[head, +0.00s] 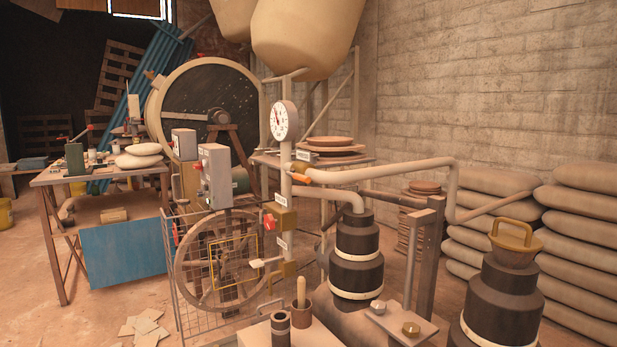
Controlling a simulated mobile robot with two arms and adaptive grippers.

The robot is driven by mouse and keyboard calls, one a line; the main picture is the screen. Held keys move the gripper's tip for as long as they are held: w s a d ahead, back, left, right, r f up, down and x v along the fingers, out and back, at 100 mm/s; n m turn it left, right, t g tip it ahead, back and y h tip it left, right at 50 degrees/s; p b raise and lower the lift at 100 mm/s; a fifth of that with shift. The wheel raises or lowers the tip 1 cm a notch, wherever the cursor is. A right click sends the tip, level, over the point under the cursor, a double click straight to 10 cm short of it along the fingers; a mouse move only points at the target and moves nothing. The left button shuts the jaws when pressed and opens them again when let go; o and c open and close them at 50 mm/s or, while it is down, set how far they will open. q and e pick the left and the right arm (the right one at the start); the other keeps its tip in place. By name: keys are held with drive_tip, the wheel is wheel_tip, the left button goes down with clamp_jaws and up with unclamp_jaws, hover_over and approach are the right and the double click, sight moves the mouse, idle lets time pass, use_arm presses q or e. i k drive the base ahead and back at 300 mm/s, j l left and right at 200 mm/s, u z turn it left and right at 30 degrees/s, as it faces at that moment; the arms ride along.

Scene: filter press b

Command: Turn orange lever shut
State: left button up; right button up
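The small orange lever (300,178) sits at the upright pale pipe (285,155), just below the round white pressure gauge (284,121), where a pale pipe (385,171) runs off to the right. It points roughly along that pipe, slightly downward to the right. A small yellow-orange part (301,166) and a white label (303,156) are just above it. The lever is too small here to read its exact setting. Neither of my grippers is in view.
Below stand a red-handled valve (269,222) and a pale lever (268,262). A grey control box (216,175) and a large handwheel (184,268) are to the left. Black ribbed cylinders (356,245) stand to the right. Sacks (582,205) are piled along the brick wall.

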sight(301, 177)
drive_tip(key=i+j+z, duration=0.6)
drive_tip(key=j+z, duration=0.3)
